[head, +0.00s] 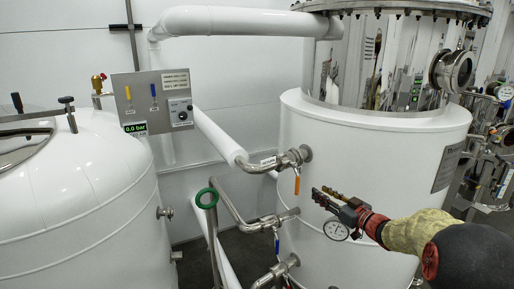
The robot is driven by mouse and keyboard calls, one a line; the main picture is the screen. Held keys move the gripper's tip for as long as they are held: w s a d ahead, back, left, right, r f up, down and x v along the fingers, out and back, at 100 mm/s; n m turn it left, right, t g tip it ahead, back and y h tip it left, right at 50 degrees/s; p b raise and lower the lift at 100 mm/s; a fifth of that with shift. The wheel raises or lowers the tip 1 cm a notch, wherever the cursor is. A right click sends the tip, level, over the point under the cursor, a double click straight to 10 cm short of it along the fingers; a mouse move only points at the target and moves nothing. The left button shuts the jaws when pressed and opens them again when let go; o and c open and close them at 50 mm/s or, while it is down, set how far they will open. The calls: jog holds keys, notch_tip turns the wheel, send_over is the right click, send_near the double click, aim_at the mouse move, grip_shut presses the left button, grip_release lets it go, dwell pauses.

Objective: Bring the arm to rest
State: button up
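My arm comes in from the lower right of the head view, with a black joint, a tan sleeve and a red section. My gripper (319,191) is at its end, pointing left in front of the big white tank (375,150). Its two fingers show small and partly overlap, so how far apart they are is unclear. I see nothing held in it. I cannot tell how near it is to the tank wall. A round dial gauge (336,230) shows just below the gripper.
Left of the gripper are a pipe valve with an orange handle (297,185), one with a blue handle (277,245), and a green handwheel (206,198). A second white tank (85,210) and a control panel (153,101) reading 0.0 bar are at left. More pipework (490,150) is at right.

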jog(key=s+f+m+g+h+b, duration=0.25)
jog(key=s+m+h+b, duration=0.55)
jog(key=s, duration=0.9)
jog(key=s+a+f+g+b, duration=0.2)
jog(key=s+f, duration=0.4)
jog(key=s, duration=0.4)
jog(key=s+a+f+n+g+b, duration=0.1)
jog(key=s+a+f+g+b, duration=0.2)
jog(key=s+f, duration=0.3)
jog(key=s+a+f+g+b, duration=0.2)
jog(key=s+a+f+b, duration=0.2)
jog(key=s, duration=1.1)
jog(key=shift+a+f+n, duration=0.4)
jog(key=shift+a+f, duration=0.15)
jog(key=shift+f, duration=0.4)
